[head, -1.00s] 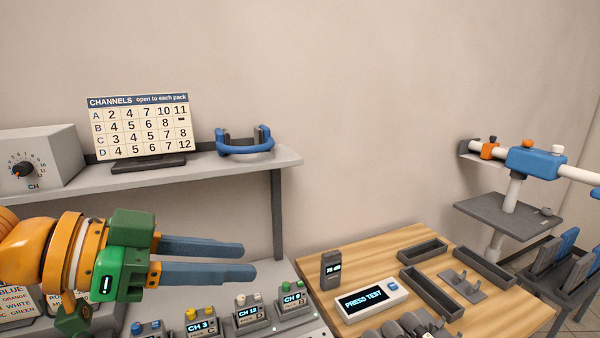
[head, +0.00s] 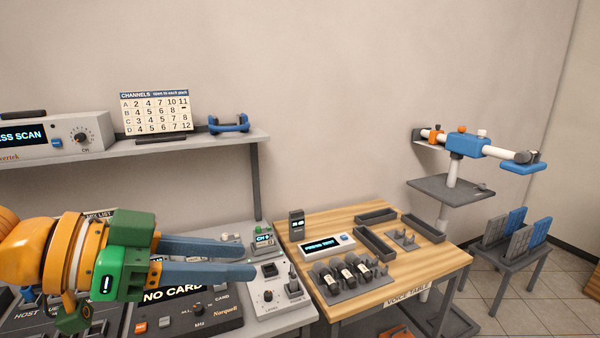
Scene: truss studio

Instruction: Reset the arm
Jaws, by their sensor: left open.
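My left gripper (head: 207,258) is at the lower left of the head view. Its two long grey-blue fingers point right, parallel and apart, with nothing between them. It is open and hangs in front of the grey equipment desk, apart from what I can see there. The fingers and wrist hide part of the devices behind them. My right gripper is not in view.
A wall shelf (head: 225,138) holds a scanner box (head: 60,137), a channel chart (head: 156,112) and a blue headset-like piece (head: 229,123). A wooden table (head: 425,262) carries small trays and a display (head: 327,245). A camera stand (head: 454,170) and a stool (head: 507,262) stand right.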

